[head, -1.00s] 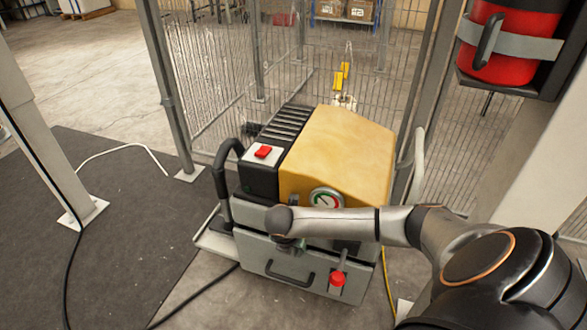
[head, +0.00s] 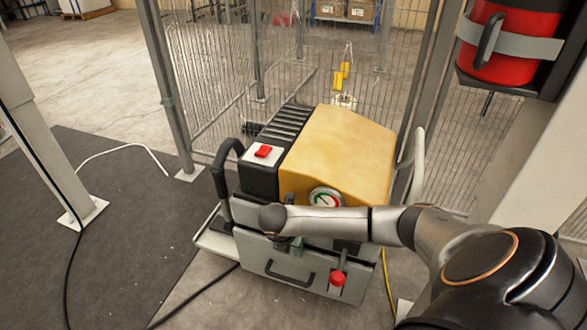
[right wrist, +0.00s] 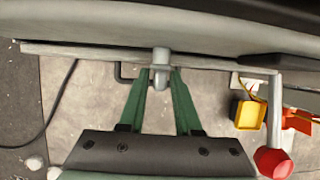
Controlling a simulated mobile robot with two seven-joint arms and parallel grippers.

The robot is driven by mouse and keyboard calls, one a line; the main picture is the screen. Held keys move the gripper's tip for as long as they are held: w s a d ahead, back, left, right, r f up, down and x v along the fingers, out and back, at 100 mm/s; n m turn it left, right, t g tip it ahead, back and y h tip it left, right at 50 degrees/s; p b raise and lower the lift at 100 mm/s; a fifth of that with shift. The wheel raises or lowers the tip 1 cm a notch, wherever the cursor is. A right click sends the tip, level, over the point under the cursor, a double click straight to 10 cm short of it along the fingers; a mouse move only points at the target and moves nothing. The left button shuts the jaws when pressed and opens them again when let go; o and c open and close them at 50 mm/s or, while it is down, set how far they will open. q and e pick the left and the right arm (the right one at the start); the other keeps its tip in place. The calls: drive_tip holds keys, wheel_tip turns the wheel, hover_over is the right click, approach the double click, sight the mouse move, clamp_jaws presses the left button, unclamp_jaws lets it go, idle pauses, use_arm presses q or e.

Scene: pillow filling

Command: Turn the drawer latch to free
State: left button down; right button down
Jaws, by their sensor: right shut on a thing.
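The machine's drawer (head: 256,252) has a pale grey front and a dark bar handle (head: 290,277), low on the machine. The drawer latch (right wrist: 160,57) is a small grey piece at the drawer's top edge in the right wrist view. My right gripper (right wrist: 161,76) has its green fingers on either side of the latch and is shut on it. In the head view my right gripper (head: 287,245) is largely hidden under my forearm, and the latch there is hidden. My left gripper is not in view.
A lever with a red knob (head: 337,278) stands right of the drawer handle; the knob also shows in the right wrist view (right wrist: 272,163). A gauge (head: 325,197) sits just above my forearm. A wire fence (head: 235,75) stands behind.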

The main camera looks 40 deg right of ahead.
drive_tip(key=shift+w+a+f+g+h, duration=0.1)
drive_tip(key=shift+w+a+g+h, duration=0.2)
drive_tip(key=shift+g, duration=0.5)
drive_tip(key=shift+w+f+n+g+h+b, duration=0.15)
drive_tip(key=shift+n+g+h+b, duration=0.15)
drive_tip(key=shift+g+h+b, duration=0.4)
drive_tip(key=shift+w+r+n+g+h+b, duration=0.1)
drive_tip(key=shift+n+g+h+b, duration=0.25)
drive_tip(key=shift+g, duration=0.65)
drive_tip(key=c, duration=0.8)
unclamp_jaws()
